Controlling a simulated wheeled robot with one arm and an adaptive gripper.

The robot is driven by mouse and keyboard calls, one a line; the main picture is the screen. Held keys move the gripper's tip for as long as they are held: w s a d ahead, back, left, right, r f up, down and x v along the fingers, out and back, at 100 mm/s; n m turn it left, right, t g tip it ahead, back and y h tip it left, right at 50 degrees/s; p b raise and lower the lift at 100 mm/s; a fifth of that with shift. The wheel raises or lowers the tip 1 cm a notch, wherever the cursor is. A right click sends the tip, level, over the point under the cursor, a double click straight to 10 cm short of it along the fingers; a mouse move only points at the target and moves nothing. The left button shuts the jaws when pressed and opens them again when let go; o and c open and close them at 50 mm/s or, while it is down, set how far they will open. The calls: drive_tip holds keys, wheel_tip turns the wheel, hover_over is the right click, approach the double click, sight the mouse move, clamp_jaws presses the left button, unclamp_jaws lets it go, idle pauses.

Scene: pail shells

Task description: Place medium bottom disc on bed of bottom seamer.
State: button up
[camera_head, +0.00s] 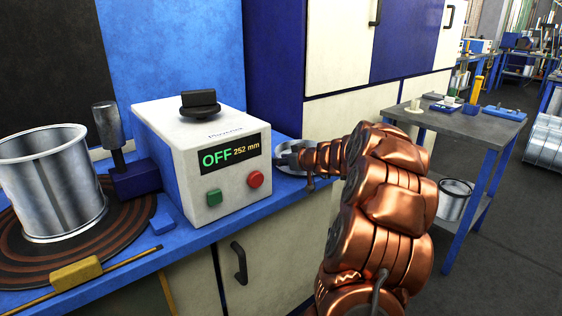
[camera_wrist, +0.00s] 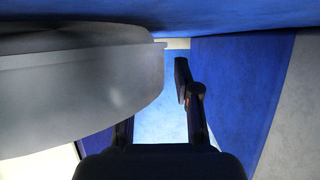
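A round grey metal piece (camera_head: 293,170), perhaps a disc or stack of discs, lies on the blue bench right of the control box. In the wrist view its curved edge (camera_wrist: 80,90) fills the left side. My gripper (camera_head: 284,159) is at this piece, partly hidden by the box and my arm. In the wrist view the right finger stands clear of the metal, with a gap, and the left finger is mostly hidden behind it. A round dark bed with reddish rings (camera_head: 85,262) is at the left, apparently the seamer's. An open metal pail shell (camera_head: 50,185) stands upright on it.
The white control box (camera_head: 195,150) reads OFF 252 mm, with green and red buttons. It stands between the bed and my gripper. A post with a metal roll (camera_head: 107,125) stands beside the shell. A yellow block (camera_head: 76,274) lies at the front. A grey side table (camera_head: 455,125) is at right.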

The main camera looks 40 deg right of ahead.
drive_tip(key=shift+r, duration=0.1)
drive_tip(key=shift+s+r, duration=0.1)
drive_tip(key=v, duration=1.1)
drive_tip(key=shift+s, duration=0.35)
drive_tip(key=shift+a+r, duration=0.1)
drive_tip(key=shift+a, duration=0.05)
